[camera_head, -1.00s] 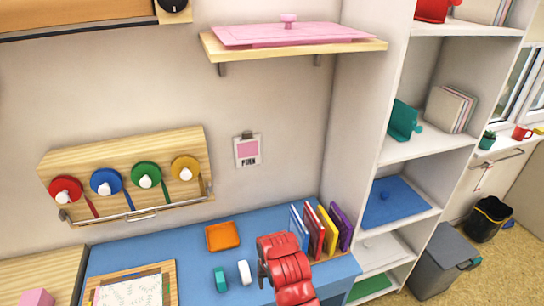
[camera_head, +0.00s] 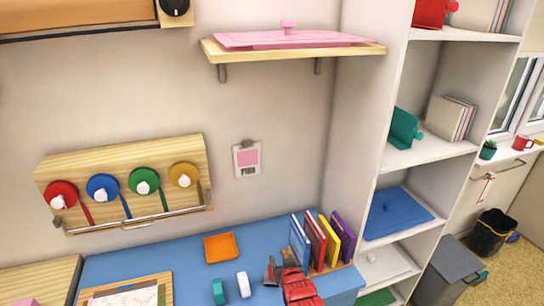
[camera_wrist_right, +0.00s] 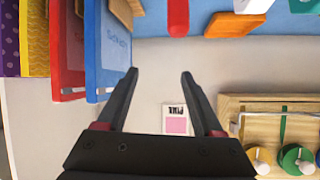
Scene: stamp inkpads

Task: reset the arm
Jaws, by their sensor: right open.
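My right arm, with a red casing (camera_head: 300,287), comes in from the bottom of the head view over the blue desk. Its gripper (camera_head: 274,268) is in front of the row of books, partly hidden by the arm. In the right wrist view the two dark fingers (camera_wrist_right: 160,78) are apart with nothing between them. A blue book (camera_wrist_right: 108,48) stands close beside the left finger in that picture. My left gripper is in neither view.
On the blue desk (camera_head: 180,255) are an orange pad (camera_head: 221,247), a green block (camera_head: 218,291) and a white block (camera_head: 243,285). Upright books (camera_head: 316,244) stand at right, beside the shelving (camera_head: 422,155). A wall rack (camera_head: 125,165) holds several coloured round stamps.

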